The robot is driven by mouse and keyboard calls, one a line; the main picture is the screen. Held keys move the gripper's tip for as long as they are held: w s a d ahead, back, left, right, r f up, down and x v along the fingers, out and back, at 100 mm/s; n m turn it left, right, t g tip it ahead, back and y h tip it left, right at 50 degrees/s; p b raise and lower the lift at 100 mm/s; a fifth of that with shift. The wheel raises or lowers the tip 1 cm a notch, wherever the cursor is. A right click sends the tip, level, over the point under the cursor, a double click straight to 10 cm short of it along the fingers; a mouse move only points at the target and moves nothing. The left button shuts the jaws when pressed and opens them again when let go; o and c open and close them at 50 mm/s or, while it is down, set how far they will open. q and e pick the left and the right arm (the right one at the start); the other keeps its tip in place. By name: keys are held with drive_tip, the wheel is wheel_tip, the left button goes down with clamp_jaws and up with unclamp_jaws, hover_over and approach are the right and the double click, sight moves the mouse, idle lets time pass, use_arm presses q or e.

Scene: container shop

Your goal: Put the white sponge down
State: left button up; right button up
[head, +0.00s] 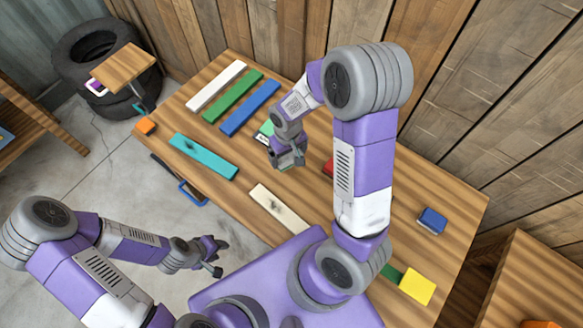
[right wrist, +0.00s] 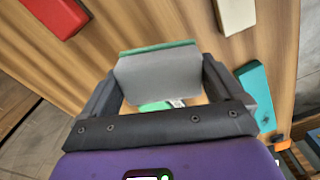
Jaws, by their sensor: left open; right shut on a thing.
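The white sponge (right wrist: 158,76) looks pale grey, with a green layer along its far edge. It sits between both fingers of my right gripper (right wrist: 162,85), which is shut on it. In the head view my right gripper (head: 288,160) is over the middle of the table and mostly hides the sponge. I cannot tell whether the sponge touches the tabletop. My left gripper (head: 214,256) is open and empty, away from the table over the floor.
On the wooden table (head: 330,125) lie white (head: 216,86), green (head: 233,97), blue (head: 250,108), teal (head: 203,156) and cream (head: 280,209) strips. A green item (head: 265,130) lies beside my right gripper. Red (head: 328,168), blue (head: 432,221), yellow (head: 417,287) and orange (head: 146,126) blocks also lie there.

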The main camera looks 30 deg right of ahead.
sight(289, 172)
wheel_tip(289, 172, down, 4)
drive_tip(key=shift+r+b, duration=0.15)
drive_tip(key=shift+b, duration=0.15)
drive_tip(key=shift+f+b, duration=0.4)
drive_tip(key=shift+f, duration=1.95)
drive_tip(key=shift+r, duration=0.1)
drive_tip(key=o, duration=0.5)
drive_tip(key=shift+f, duration=0.25)
drive_tip(key=shift+o, duration=0.3)
drive_tip(key=shift+r, duration=0.1)
drive_tip(key=shift+r, duration=0.45)
wheel_tip(289, 172, up, 11)
drive_tip(key=shift+r+p, duration=0.2)
drive_tip(key=shift+p, duration=1)
